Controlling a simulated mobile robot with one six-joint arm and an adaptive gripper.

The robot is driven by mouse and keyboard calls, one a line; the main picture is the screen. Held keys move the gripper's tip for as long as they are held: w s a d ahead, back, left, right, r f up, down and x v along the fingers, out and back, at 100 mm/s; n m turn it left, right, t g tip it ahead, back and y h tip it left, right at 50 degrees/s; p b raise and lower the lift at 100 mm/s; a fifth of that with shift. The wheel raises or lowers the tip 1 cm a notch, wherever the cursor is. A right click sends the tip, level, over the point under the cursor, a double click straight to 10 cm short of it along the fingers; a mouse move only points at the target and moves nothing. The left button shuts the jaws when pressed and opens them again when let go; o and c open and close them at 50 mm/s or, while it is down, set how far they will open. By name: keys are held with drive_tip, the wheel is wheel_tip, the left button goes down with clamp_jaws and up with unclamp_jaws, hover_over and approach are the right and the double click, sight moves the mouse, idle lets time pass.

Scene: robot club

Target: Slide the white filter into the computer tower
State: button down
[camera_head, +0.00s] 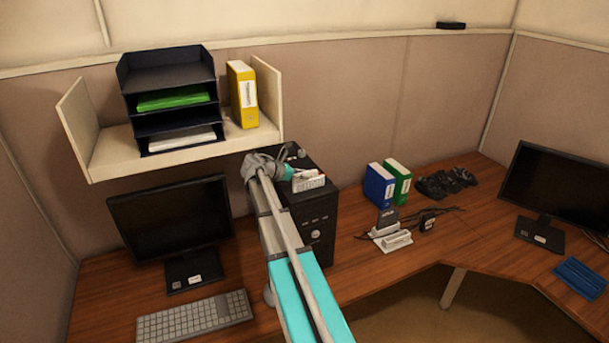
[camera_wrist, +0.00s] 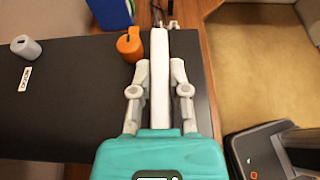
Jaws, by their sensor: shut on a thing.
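The black computer tower (camera_head: 318,222) stands upright on the desk, right of the left monitor. Its dark top also shows in the wrist view (camera_wrist: 60,105). My gripper (camera_wrist: 159,75) is shut on the white filter (camera_wrist: 159,95), a long narrow white bar between its two grey fingers, pointing away from the teal palm. In the head view the filter (camera_head: 309,184) is over the tower's top near its front edge, with my arm coming from below. The filter appears above the top; I cannot tell whether it touches. Any slot is not visible.
An orange object (camera_wrist: 130,44) is close to the left of the filter's far end. A grey object (camera_wrist: 25,47) and a white label (camera_wrist: 24,79) are on the tower's top. Blue (camera_head: 379,186) and green binders (camera_head: 397,182) stand to the right. A shelf (camera_head: 190,145) hangs behind.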

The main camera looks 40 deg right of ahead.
drive_tip(key=shift+f+b, duration=0.95)
drive_tip(key=shift+f, duration=0.05)
idle(1.0)
drive_tip(key=shift+c, duration=0.7)
unclamp_jaws()
drive_tip(key=shift+r, duration=0.15)
drive_tip(key=shift+r+p, duration=3.4)
drive_tip(key=shift+p, duration=0.15)
